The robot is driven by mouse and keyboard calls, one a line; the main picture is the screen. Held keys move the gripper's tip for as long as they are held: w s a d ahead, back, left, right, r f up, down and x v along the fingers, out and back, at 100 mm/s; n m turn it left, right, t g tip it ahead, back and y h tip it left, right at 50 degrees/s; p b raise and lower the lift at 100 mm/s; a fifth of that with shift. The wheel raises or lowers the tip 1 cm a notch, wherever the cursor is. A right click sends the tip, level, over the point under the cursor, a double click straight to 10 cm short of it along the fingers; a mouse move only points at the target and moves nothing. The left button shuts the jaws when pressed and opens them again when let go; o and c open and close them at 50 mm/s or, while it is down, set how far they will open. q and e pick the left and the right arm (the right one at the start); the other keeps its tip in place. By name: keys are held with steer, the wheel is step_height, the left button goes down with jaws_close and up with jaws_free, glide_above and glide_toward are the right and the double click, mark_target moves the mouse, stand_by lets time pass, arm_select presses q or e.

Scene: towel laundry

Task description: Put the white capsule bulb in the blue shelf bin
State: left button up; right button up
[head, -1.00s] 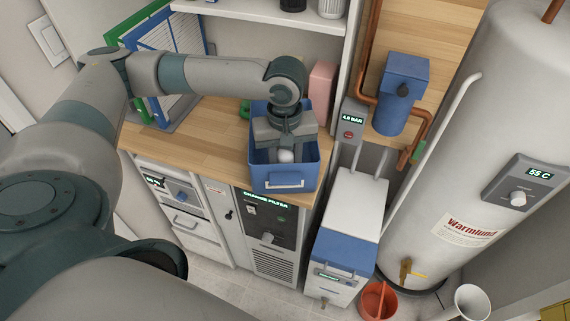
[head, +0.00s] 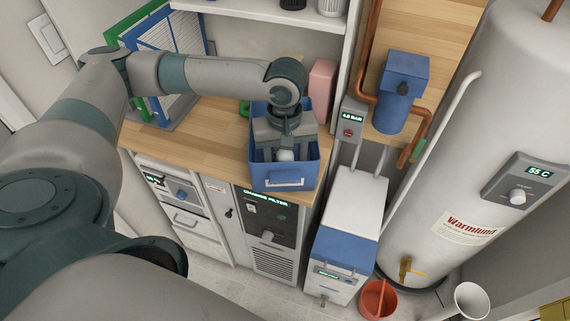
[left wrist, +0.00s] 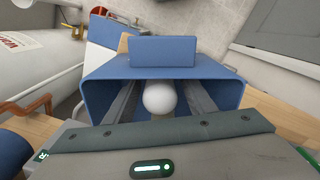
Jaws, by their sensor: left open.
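The blue shelf bin (head: 284,178) stands on the wooden counter in the head view. It also shows in the left wrist view (left wrist: 215,69), with its walls around the fingers. My left gripper (head: 284,150) points down into the bin from above. Its jaws are open. The white capsule bulb (head: 285,155) is between the fingers, inside the bin's opening. In the left wrist view the bulb's round white end (left wrist: 160,97) shows with a gap to the finger on either side. Whether it rests on the bin floor is hidden. My right gripper is not in view.
The wooden counter (head: 205,150) is clear left of the bin. Green and blue binders (head: 165,60) stand at its back left. A pink object (head: 322,82) is close behind the bin. A grey gauge box (head: 352,118) and copper pipes are to its right.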

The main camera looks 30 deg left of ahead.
arm_select(q)
step_height(320, 180, up, 12)
steer(key=shift+f+b, duration=0.25)
steer(key=shift+b, duration=0.4)
steer(key=shift+r, duration=0.25)
